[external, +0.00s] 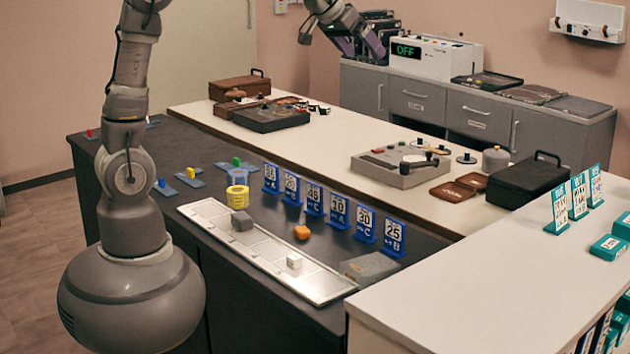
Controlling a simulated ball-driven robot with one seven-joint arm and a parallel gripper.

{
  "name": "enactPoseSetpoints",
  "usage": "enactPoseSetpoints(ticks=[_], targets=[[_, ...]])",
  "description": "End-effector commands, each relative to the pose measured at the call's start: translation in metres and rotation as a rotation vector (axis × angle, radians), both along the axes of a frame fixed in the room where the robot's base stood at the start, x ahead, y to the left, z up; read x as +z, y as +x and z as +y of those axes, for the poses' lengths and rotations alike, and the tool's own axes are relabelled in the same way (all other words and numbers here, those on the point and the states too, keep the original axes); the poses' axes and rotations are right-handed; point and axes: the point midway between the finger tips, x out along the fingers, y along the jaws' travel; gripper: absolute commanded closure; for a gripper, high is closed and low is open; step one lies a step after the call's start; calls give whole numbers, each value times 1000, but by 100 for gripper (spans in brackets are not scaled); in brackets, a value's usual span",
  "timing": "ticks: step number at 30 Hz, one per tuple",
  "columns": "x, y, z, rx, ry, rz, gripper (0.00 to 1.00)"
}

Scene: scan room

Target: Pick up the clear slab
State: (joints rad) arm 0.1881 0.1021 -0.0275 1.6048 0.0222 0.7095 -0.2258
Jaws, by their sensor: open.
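I cannot make out a plainly clear slab. A flat grey slab (370,268) lies on the dark counter at the right end of the pale sectioned tray (262,262); I cannot tell whether it is see-through. My gripper (361,47) is open, high at the top of the picture, well above the counters and far from the grey slab. Its fingers point down and nothing shows between them.
Several blue number stands (338,212) form a row behind the tray. A grey machine (400,165) and a black case (527,184) are on the white counter. A white ledge (480,290) borders the right.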

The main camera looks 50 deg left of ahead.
Motion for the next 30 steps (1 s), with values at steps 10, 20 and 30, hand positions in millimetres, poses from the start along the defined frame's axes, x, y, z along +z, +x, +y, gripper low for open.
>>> enactPoseSetpoints(ticks=[10,20,30], targets=[[214,-100,101,74,82,-544,0],[246,-128,114,89,112,-631,0],[233,-115,106,70,97,-616,0]])
